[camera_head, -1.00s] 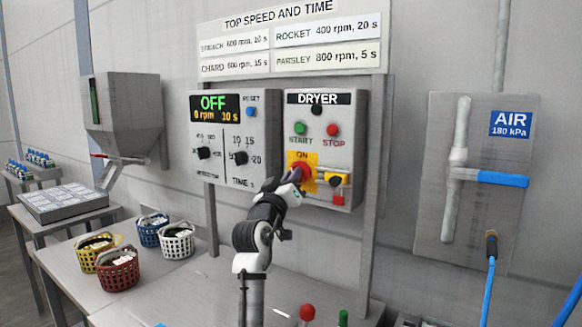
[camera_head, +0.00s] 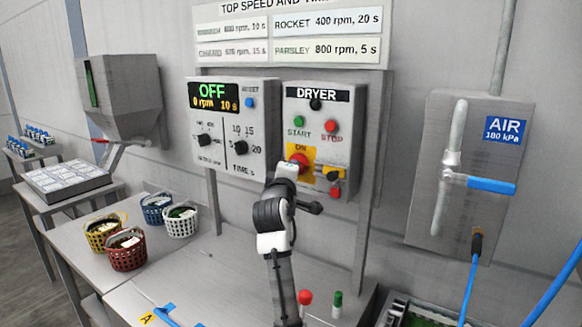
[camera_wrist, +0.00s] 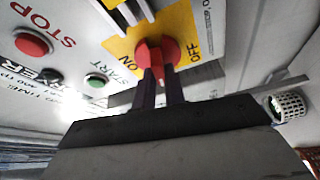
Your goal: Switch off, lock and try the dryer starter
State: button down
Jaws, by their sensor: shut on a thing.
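The dryer starter box (camera_head: 347,113) is mounted on the panel, with a green START button (camera_head: 298,122) and a red STOP button (camera_head: 331,126). Below them is a red rotary switch (camera_head: 299,160) on a yellow plate marked ON and OFF. In the wrist view my gripper (camera_wrist: 160,80) is shut on the red switch handle (camera_wrist: 156,55), one dark finger on each side. In the head view my arm covers the gripper and the lower part of the switch. A yellow and red item (camera_head: 334,183) sits right of the switch.
A control box (camera_head: 229,108) left of the starter reads OFF, 0 rpm, 10 s. An air panel with a blue handle (camera_head: 491,186) is at right. Several baskets, including a red one (camera_head: 126,258), stand on the bench at left.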

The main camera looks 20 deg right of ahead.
jog(key=shift+r+n+g, duration=0.1)
jog(key=shift+n+g, duration=0.3)
jog(key=shift+n, duration=0.7)
jog(key=c, duration=1.5)
grip_release()
jog(key=b+v, duration=0.5)
jog(key=v, duration=0.9)
jog(key=shift+d+r, duration=0.15)
jog(key=shift+d, duration=0.05)
